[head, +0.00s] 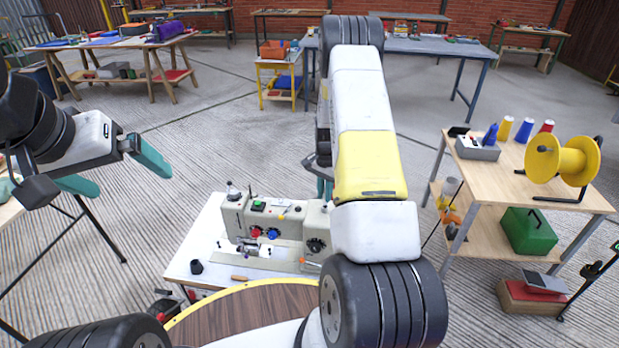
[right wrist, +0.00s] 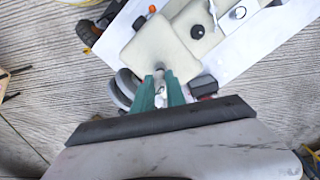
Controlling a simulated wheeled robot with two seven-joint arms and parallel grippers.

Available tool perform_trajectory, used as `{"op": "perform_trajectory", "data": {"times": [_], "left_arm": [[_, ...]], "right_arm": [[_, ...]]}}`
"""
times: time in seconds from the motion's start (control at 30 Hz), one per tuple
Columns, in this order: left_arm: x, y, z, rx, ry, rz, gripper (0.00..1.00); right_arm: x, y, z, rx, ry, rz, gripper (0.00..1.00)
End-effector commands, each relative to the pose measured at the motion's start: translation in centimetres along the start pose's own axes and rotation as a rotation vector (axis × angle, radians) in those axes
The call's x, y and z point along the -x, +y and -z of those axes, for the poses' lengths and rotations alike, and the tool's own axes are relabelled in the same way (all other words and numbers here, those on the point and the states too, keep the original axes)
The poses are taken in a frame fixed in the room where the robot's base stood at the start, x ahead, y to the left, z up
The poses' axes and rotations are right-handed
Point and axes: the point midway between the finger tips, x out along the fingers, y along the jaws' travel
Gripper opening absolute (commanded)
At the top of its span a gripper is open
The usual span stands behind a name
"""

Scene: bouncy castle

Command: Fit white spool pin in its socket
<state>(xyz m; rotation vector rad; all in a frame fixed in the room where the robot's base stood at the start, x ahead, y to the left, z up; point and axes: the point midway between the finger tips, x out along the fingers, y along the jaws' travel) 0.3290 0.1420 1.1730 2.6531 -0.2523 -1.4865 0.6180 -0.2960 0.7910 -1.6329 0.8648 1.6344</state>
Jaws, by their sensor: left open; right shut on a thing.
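The cream sewing machine (head: 288,213) stands on a white table, and its top shows in the right wrist view (right wrist: 152,48). My right gripper (right wrist: 160,80) is pointed down at one end of the machine. Its teal fingers are closed on a small whitish piece (right wrist: 160,98), seemingly the white spool pin, mostly hidden between them. A small grey round part shows at the fingertips. I cannot tell which opening is the socket or whether the pin touches it. In the head view my right arm covers most of this gripper. My left gripper (head: 134,182) is open and empty, left of the machine.
The white table (head: 208,238) holds a small black cup (head: 197,267) and a wooden-handled tool (head: 240,278). A wooden shelf cart (head: 505,170) with a yellow spool (head: 562,160) and thread cones stands at right. Open floor lies behind the machine.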

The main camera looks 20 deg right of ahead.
Motion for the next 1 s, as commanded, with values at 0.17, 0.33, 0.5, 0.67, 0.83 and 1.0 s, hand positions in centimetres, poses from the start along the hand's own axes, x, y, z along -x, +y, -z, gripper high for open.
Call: {"op": "perform_trajectory", "data": {"times": [0.17,0.33,0.5,0.67,0.83,1.0], "left_arm": [[0.00,0.00,0.00,0.000,0.000,0.000,1.00],[0.00,0.00,0.00,0.000,0.000,0.000,1.00],[0.00,0.00,0.00,0.000,0.000,0.000,1.00],[0.00,0.00,0.00,0.000,0.000,0.000,1.00],[0.00,0.00,0.00,0.000,0.000,0.000,1.00],[0.00,0.00,0.00,0.000,0.000,0.000,1.00]], "right_arm": [[0.02,-0.01,0.02,0.000,0.000,0.000,0.00],[-0.15,0.00,0.02,0.000,0.000,0.000,0.00],[-0.52,-0.01,0.03,0.000,0.000,0.001,0.00],[-0.75,-0.02,0.04,0.000,0.001,0.001,0.00],[-0.76,-0.01,0.04,0.000,0.001,0.001,0.00],[-0.82,0.00,0.03,0.000,0.001,0.000,0.00]]}}
